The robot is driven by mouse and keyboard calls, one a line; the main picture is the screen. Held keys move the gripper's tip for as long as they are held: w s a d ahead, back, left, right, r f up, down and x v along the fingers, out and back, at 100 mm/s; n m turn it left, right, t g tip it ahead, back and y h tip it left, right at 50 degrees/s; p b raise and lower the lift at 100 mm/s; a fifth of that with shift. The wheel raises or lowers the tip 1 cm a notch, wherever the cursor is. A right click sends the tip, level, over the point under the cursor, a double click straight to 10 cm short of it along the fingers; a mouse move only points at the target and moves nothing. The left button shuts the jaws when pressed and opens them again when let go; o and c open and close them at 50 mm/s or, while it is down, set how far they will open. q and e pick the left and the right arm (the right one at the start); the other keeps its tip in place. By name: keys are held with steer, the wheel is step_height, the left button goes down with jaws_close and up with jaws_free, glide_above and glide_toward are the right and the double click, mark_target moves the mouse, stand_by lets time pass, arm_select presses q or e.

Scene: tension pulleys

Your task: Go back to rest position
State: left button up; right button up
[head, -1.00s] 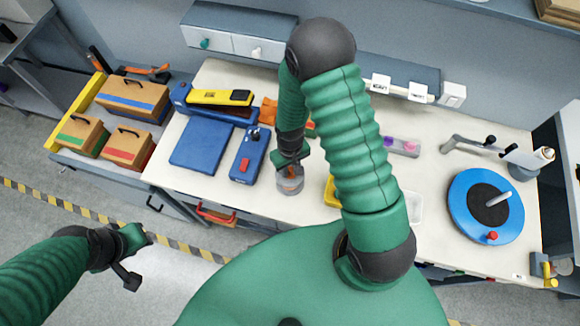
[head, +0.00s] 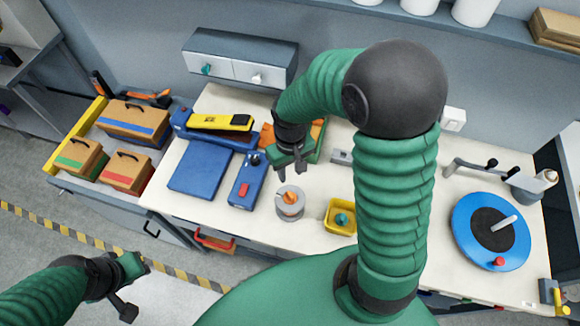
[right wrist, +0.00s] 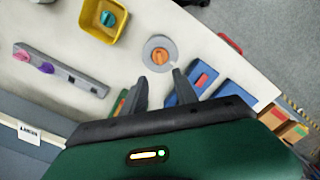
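My right gripper (head: 292,172) hangs above the table, behind a grey round base (head: 283,210) with an orange knob-like piece (head: 290,197) on top. In the right wrist view its two fingers (right wrist: 160,80) are apart with nothing between them. The grey base (right wrist: 149,44) and orange piece (right wrist: 160,55) lie beyond the fingertips, clear of them. My left gripper (head: 132,285) is open and empty over the floor, in front of the table's left side.
A yellow bin (head: 330,225) holding a teal piece (head: 342,219) stands right of the grey base. Blue cases (head: 206,172) lie to the left, a blue turntable (head: 466,228) to the right. An open drawer with boxes (head: 126,170) is at far left.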

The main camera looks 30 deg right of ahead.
step_height(320, 180, up, 2)
steer(key=shift+w+r, duration=0.1)
stand_by(0.4)
steer(key=s+a+f+t+b, duration=0.2)
steer(key=s+a+f+b, duration=0.2)
steer(key=f+b, duration=0.5)
steer(key=shift+s+a+f+n+t+b, duration=0.2)
steer(key=shift+a+n+t+b, duration=0.15)
steer(key=shift+n+b, duration=0.1)
steer(key=shift+d, duration=0.15)
